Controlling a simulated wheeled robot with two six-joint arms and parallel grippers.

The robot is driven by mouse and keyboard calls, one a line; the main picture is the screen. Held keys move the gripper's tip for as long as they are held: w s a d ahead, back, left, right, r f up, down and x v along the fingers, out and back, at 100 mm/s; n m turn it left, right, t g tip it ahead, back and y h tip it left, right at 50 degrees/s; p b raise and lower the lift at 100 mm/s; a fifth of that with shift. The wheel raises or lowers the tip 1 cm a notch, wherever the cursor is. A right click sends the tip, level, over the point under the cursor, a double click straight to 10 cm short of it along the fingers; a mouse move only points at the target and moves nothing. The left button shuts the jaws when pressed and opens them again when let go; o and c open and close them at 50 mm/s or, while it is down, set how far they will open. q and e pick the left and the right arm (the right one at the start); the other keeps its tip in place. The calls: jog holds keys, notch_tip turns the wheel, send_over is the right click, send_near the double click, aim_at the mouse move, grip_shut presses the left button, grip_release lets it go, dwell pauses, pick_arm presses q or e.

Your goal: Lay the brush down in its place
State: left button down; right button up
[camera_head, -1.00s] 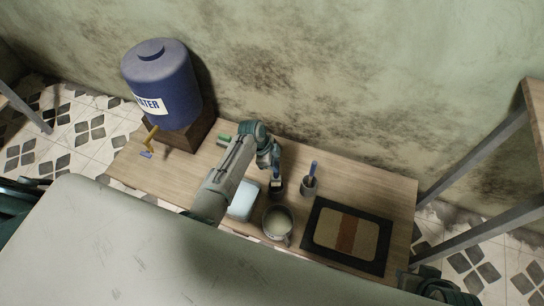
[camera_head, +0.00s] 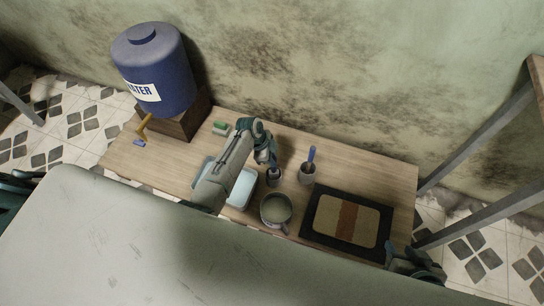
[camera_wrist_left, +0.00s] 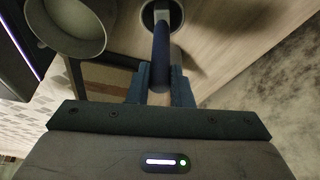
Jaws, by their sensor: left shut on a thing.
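My left gripper (camera_head: 270,163) is shut on a blue-handled brush (camera_wrist_left: 161,50). In the left wrist view the brush's metal collar points into a small round cup (camera_wrist_left: 146,14); its tip is hidden. In the head view this cup (camera_head: 275,181) stands just under the gripper.
A grey mug (camera_head: 276,208) stands close in front of the cup, beside a black-framed striped panel (camera_head: 346,222). A pale blue tray (camera_head: 241,190) lies partly under my left arm. A green block (camera_head: 220,128) and a blue water tank (camera_head: 155,75) are behind left.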

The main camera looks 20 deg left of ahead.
pick_arm(q)
jog(key=shift+f, duration=0.2)
pick_arm(e)
jog(key=shift+w+a, duration=0.1)
pick_arm(q)
jog(key=shift+f+b, duration=0.5)
jog(key=shift+f, duration=0.15)
pick_arm(e)
jog(key=shift+f, duration=0.5)
pick_arm(q)
jog(key=c, duration=1.2)
grip_release()
jog(key=w+p+v, duration=0.1)
jog(key=p+v, duration=0.2)
jog(key=v, duration=0.8)
jog(key=shift+s, duration=0.5)
pick_arm(e)
jog(key=shift+s+d+r+g+h, duration=0.15)
jog(key=shift+s+d+r+g, duration=0.2)
jog(key=shift+r, duration=0.2)
jog(key=shift+s+d+r+g+h, duration=0.2)
jog(key=shift+d+r+g, duration=0.15)
jog(key=shift+r, duration=0.15)
